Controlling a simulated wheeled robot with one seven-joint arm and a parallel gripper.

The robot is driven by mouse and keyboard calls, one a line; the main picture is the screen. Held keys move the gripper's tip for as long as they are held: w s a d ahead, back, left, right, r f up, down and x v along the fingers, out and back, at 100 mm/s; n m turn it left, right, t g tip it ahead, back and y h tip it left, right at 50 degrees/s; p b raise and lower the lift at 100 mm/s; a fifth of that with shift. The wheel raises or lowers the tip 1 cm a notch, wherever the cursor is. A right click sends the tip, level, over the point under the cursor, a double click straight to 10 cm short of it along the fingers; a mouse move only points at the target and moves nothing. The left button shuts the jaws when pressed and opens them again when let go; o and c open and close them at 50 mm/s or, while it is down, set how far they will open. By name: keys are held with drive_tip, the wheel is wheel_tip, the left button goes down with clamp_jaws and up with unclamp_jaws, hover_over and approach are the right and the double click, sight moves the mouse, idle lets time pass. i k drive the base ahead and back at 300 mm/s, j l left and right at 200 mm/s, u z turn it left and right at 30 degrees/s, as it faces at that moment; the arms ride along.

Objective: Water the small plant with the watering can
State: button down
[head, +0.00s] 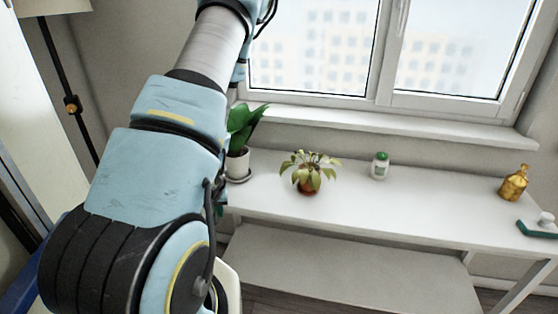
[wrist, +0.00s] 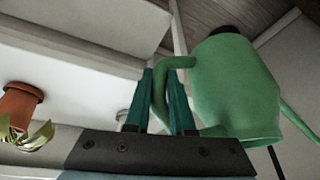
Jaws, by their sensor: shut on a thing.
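A small plant with pale green, drooping leaves in a terracotta pot (head: 308,186) stands on the white table in the head view. The wrist view shows the terracotta pot (wrist: 20,104) at the left edge, upside down, with its leaves below. The green watering can (wrist: 238,88) fills the right of the wrist view. My gripper (wrist: 160,78) is shut on its handle, with the dark teal fingers on either side. The can's spout extends towards the lower right. In the head view my arm hides the gripper and the can.
A taller leafy plant in a white pot (head: 237,165) stands left of the small plant. A white bottle with a green cap (head: 380,167), a gold bottle (head: 514,184) and a teal item (head: 537,229) are to the right. The table (head: 420,208) is clear between them. A window sill (head: 400,121) runs behind.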

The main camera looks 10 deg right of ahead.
sight(308, 173)
drive_tip(key=l+u, duration=0.3)
drive_tip(key=l, duration=0.2)
drive_tip(key=k+l+u, duration=0.25)
drive_tip(key=l, duration=0.2)
drive_tip(key=l+u, duration=0.3)
drive_tip(key=l, duration=0.2)
